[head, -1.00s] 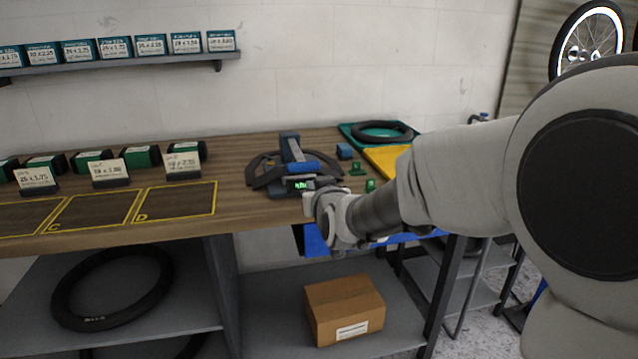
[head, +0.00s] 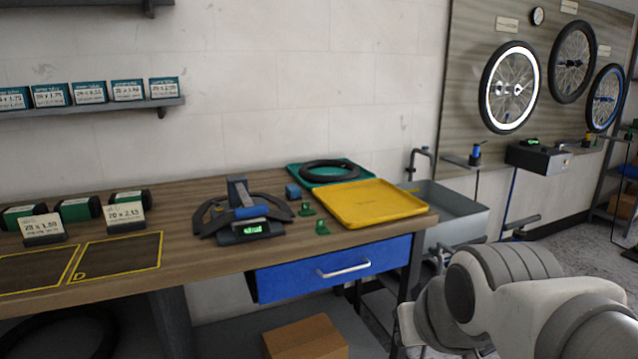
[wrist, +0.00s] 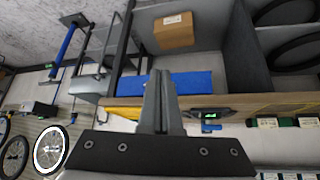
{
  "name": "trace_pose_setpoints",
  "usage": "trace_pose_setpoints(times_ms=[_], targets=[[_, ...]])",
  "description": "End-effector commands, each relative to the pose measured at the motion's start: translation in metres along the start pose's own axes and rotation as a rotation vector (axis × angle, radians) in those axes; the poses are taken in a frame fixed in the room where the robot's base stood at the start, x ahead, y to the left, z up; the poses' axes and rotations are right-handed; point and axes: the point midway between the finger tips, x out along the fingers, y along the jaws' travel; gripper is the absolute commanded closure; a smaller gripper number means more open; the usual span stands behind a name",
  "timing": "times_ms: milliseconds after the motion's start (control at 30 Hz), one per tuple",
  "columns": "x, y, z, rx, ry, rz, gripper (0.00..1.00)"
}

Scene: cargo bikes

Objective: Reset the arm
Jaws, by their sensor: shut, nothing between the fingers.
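My gripper (wrist: 160,78) shows in the wrist view, its two grey fingers together with nothing between them. The wrist view is upside down, and the fingers overlap the bench's front and blue drawer (wrist: 180,84) in the picture, with no contact visible. In the head view my arm is at the lower right, in front of the bench's right end. The fingers cannot be made out there.
The wooden bench (head: 190,258) carries a dark device with a green display (head: 252,230), a yellow tray (head: 372,203) and a green tray (head: 298,176) with a black tyre. A sink (head: 455,208) stands right of it. A cardboard box (head: 305,340) is below.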

Motion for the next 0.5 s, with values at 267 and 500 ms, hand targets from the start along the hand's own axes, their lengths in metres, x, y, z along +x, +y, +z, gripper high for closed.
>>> trace_pose_setpoints(times_ms=[267, 500], targets=[[-0.05, 0.019, 0.048, 0.068, -0.133, 0.046, 1.0], [-0.094, 0.019, 0.015, 0.067, -0.132, 0.044, 1.0]])
